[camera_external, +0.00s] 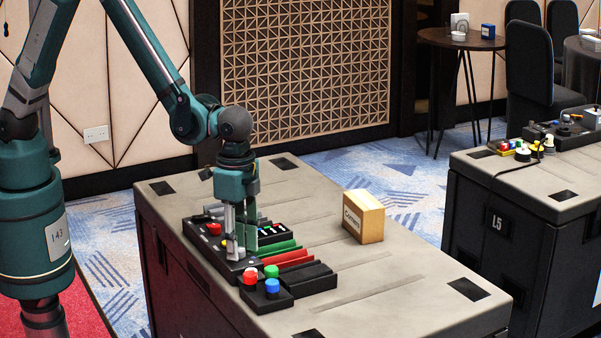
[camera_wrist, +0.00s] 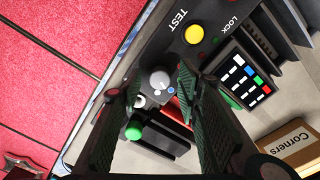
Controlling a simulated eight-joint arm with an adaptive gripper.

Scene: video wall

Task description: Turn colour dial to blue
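A grey round knob (camera_wrist: 159,78), which looks like the colour dial, sits on the black console (camera_wrist: 150,55) in the wrist view. A small blue mark (camera_wrist: 168,91) lies just below it; I cannot tell which colour the dial points to. My gripper (camera_wrist: 157,88) has its two green fingers apart, one on each side of the knob, with nothing visibly held. In the external view my gripper (camera_external: 240,256) points down over the console's front part and hides most of the dial. I cannot tell whether the fingers touch it.
A yellow button (camera_wrist: 193,34) and a small screen (camera_wrist: 243,80) are on the console. A cardboard box (camera_external: 363,218) stands to the right; the tabletop's right part is clear.

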